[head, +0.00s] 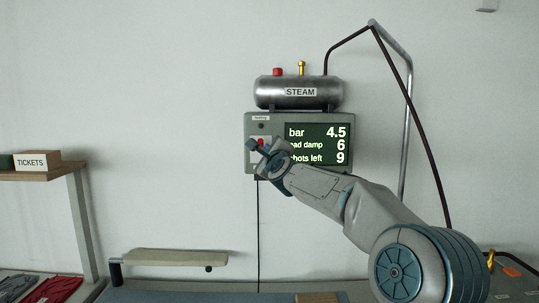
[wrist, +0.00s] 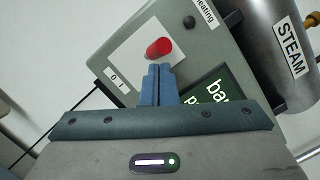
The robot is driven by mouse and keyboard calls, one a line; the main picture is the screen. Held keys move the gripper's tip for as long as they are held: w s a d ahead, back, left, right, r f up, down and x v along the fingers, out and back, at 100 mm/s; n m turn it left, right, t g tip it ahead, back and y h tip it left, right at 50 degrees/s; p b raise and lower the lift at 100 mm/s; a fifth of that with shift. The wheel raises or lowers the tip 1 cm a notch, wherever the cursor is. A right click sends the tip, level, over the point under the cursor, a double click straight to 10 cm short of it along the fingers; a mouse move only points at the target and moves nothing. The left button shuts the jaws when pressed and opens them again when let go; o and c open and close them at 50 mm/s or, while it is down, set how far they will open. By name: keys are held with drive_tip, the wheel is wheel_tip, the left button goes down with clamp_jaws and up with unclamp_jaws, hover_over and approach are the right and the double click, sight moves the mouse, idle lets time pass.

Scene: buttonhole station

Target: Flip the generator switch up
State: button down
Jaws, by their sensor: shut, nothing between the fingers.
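The generator box (head: 252,125) is a grey-green panel on the wall with a lit display. Its switch has a red tip (wrist: 158,48) and sits on a white plate (wrist: 122,60) marked "0" and "1" in the wrist view. In the head view a bit of red (head: 261,142) shows just by my gripper (head: 256,146). My gripper (wrist: 158,70) is shut and empty, its blue fingertips together right by the red switch. I cannot tell whether they touch it. The switch's base is partly hidden, so its position is unclear.
A steel steam tank (head: 300,92) sits above the box. The display (head: 318,130) reads bar 4.5 and shots left 9. A dark knob (wrist: 189,22) is beside the switch plate. A padded board (head: 175,257) and a shelf with a tickets box (head: 38,160) are lower left.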

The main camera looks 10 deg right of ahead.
drive_tip(key=shift+d, duration=0.15)
drive_tip(key=s+d+r+b, duration=0.2)
drive_tip(key=s+d+b, duration=0.1)
drive_tip(key=s+b, duration=0.7)
drive_tip(key=shift+s+r, duration=0.25)
drive_tip(key=shift+s, duration=0.2)
idle(0.3)
